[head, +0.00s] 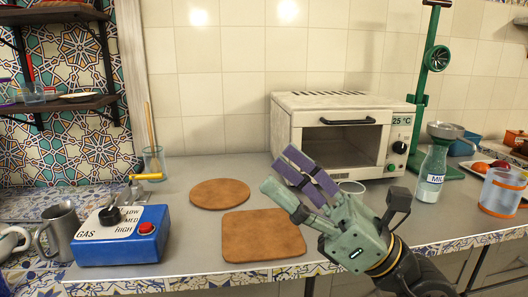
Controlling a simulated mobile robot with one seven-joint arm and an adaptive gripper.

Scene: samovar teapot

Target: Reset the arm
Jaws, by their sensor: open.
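My gripper (292,180) is a pale green hand with purple finger pads. It is open and hangs above the counter, in front of the toaster oven. Nothing shows between its fingers. My arm comes in from the lower right of the head view.
A blue gas control box (120,240) and metal pitcher (62,235) stand left. A round board (219,193) lies mid-counter. The toaster oven (300,105) stands behind my gripper. Right are a milk bottle (432,172), green press stand (425,75) and glass container (502,190).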

